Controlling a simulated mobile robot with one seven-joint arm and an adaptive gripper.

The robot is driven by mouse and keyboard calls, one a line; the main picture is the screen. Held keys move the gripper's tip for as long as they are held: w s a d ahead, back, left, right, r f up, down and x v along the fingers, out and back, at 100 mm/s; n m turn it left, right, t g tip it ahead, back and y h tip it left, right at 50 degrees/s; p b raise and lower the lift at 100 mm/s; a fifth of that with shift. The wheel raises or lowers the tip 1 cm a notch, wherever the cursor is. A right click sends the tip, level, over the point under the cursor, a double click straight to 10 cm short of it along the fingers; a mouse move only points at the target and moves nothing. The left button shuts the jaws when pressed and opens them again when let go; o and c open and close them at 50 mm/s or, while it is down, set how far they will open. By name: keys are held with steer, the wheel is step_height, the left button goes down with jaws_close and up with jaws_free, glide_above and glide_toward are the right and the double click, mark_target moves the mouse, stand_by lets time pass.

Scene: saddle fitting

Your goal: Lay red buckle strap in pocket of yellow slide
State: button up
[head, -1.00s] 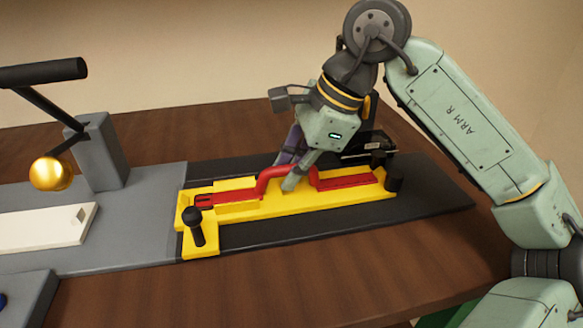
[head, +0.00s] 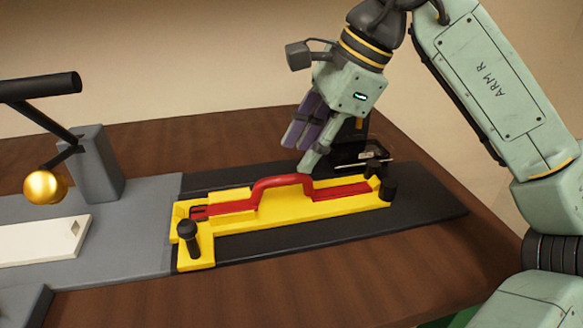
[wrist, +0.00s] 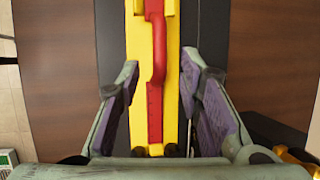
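The red buckle strap (head: 281,184) lies lengthwise along the yellow slide (head: 330,209), its flat ends low in the slide and its raised handle-like arch standing above the middle. In the wrist view the strap (wrist: 156,55) runs down the middle of the yellow slide (wrist: 134,45). My gripper (head: 302,158) is above and behind the slide, right of the arch, with its fingers pointing down. In the wrist view my gripper (wrist: 160,85) has its fingers wide apart on both sides of the slide, with nothing between the pads. The strap's exact seating is hard to tell.
The slide sits on a black track (head: 430,208). Black knobs stand at its left (head: 188,235) and right (head: 388,189) ends. A dark tray (head: 360,153) is behind it. A grey fixture (head: 98,165) with a lever and gold ball (head: 45,187) stands left. The front wood table is clear.

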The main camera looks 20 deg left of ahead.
steer(key=shift+v, duration=2.4)
